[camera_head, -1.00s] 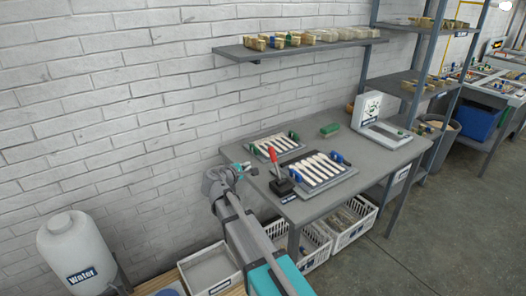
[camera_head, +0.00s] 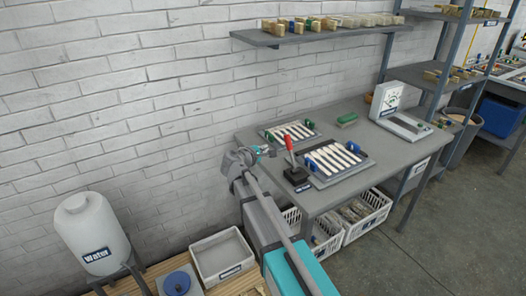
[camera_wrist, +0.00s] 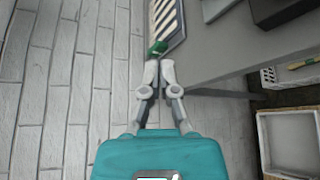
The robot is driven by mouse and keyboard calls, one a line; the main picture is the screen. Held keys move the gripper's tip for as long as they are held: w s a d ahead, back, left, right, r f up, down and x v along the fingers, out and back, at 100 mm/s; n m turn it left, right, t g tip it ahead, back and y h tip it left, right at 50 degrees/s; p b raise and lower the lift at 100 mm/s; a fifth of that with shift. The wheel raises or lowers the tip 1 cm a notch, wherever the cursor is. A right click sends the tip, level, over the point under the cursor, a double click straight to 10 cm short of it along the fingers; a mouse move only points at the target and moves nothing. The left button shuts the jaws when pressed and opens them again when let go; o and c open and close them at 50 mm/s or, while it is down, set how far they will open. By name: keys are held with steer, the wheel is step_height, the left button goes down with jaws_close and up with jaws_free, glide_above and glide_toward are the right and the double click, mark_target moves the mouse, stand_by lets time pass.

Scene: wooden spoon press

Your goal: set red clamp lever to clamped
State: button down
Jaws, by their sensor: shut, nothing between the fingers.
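The red clamp lever (camera_head: 289,143) stands nearly upright, leaning a little left, on a black base (camera_head: 297,177) at the table's left front in the head view. My gripper (camera_head: 270,151) is shut and empty, just left of the lever's red handle and apart from it in the picture; the depth between them is hard to tell. In the wrist view my gripper (camera_wrist: 159,68) has its fingertips together, below a green clamp (camera_wrist: 158,47) on a spoon rack. The red handle does not show there. A dark block at the top right may be the lever's base.
Two racks of wooden spoons, a rear one (camera_head: 291,133) and a front one (camera_head: 335,160), lie on the grey table (camera_head: 370,185). A green block (camera_head: 347,120) and a white stand (camera_head: 388,100) are farther back. White crates (camera_head: 362,220) sit below. The brick wall is close at left.

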mark_target(291, 152)
steer(key=b+x, duration=0.2)
steer(key=x, duration=0.6)
steer(key=s+d+r+p, duration=0.2)
steer(key=shift+s+d, duration=0.2)
steer(key=shift+s, duration=0.2)
steer(key=shift+d, duration=0.15)
